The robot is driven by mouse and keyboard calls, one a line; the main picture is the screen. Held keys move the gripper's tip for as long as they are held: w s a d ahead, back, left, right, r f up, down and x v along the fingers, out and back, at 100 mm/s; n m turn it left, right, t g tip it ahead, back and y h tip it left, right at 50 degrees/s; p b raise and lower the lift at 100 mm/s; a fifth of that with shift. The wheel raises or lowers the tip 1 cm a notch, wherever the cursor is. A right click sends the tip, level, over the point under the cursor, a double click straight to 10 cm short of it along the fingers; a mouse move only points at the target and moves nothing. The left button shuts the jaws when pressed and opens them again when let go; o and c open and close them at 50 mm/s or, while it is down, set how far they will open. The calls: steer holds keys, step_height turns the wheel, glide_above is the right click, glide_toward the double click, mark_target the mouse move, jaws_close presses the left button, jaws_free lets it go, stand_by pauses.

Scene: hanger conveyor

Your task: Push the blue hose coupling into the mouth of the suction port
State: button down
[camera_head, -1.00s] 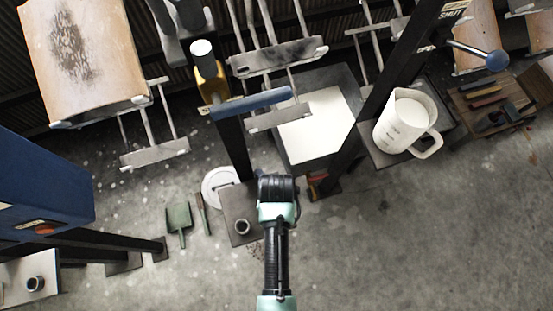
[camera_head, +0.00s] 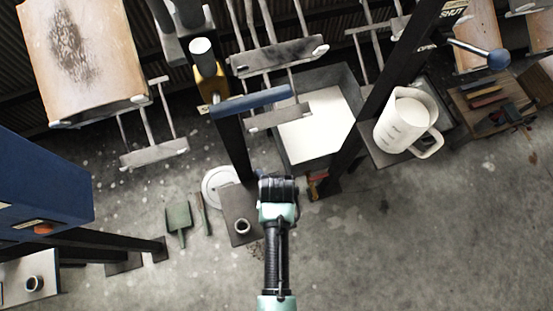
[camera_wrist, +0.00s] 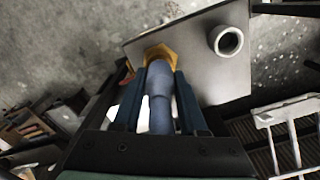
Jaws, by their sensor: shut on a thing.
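My gripper (camera_wrist: 158,108) is shut on the blue hose coupling (camera_wrist: 159,112), which lies between the two dark blue fingers in the wrist view. A brass-coloured hexagonal part (camera_wrist: 160,54) shows at its far end. A grey plate (camera_wrist: 195,72) lies beyond it, carrying a pale round pipe with an open mouth, which looks like the suction port (camera_wrist: 229,41). In this view the coupling's end is left of the mouth and apart from it. The port also shows in the head view (camera_head: 242,226), left of my arm's end. My fingers and the coupling are hidden there.
A dark post (camera_head: 234,148) with a blue bar stands behind the plate. A white jug (camera_head: 405,125) stands on a ledge at right. A similar pipe (camera_head: 34,284) is at lower left. Hanger racks (camera_head: 278,58) hang above.

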steer(key=shift+f+b, duration=0.3)
steer(key=shift+f, duration=0.2)
steer(key=c, duration=0.7)
jaws_free()
steer(key=o, duration=0.6)
step_height(320, 180, up, 13)
steer(key=shift+f, duration=0.1)
steer(key=shift+s, duration=0.1)
